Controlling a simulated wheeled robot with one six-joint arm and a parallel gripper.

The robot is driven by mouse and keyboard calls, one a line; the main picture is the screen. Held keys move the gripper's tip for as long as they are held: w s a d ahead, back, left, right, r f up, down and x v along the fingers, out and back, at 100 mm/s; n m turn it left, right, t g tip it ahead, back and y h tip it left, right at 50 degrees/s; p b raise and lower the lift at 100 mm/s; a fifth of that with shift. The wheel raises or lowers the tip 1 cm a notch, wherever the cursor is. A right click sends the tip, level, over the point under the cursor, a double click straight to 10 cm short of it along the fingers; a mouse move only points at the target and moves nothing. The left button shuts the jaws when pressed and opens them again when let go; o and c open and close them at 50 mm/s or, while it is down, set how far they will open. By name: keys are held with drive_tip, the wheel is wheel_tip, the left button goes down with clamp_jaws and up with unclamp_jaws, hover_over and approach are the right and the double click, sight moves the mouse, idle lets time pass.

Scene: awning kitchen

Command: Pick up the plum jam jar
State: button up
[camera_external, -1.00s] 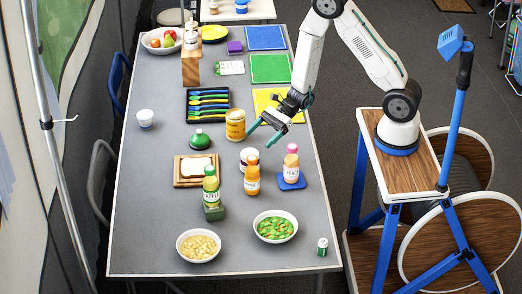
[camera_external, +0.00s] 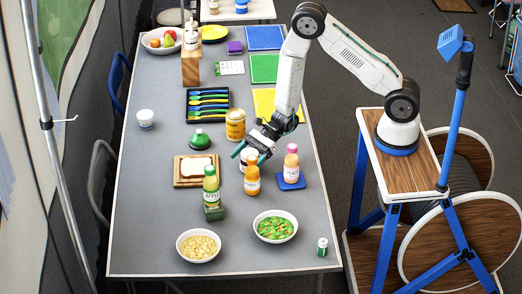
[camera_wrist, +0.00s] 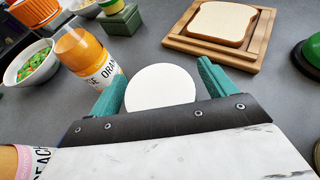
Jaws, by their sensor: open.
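The plum jam jar (camera_external: 248,157) stands on the grey table, just behind the orange juice bottle (camera_external: 252,180). In the wrist view only its round white lid (camera_wrist: 161,88) shows; its label and sides are hidden. My gripper (camera_external: 250,154) is over the jar, pointing down. Its teal fingers are open, with one on each side of the lid in the wrist view. I cannot tell whether either finger touches the jar.
The orange bottle (camera_wrist: 88,55) is close beside the left finger. A peach bottle (camera_external: 291,164) on a blue coaster is to the right. A yellow-lidded jar (camera_external: 235,125) stands behind. A bread board (camera_external: 178,181) and an apple bottle (camera_external: 211,187) are to the left.

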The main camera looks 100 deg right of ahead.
drive_tip(key=shift+c, duration=0.3)
drive_tip(key=c, duration=1.2)
drive_tip(key=shift+o, duration=0.2)
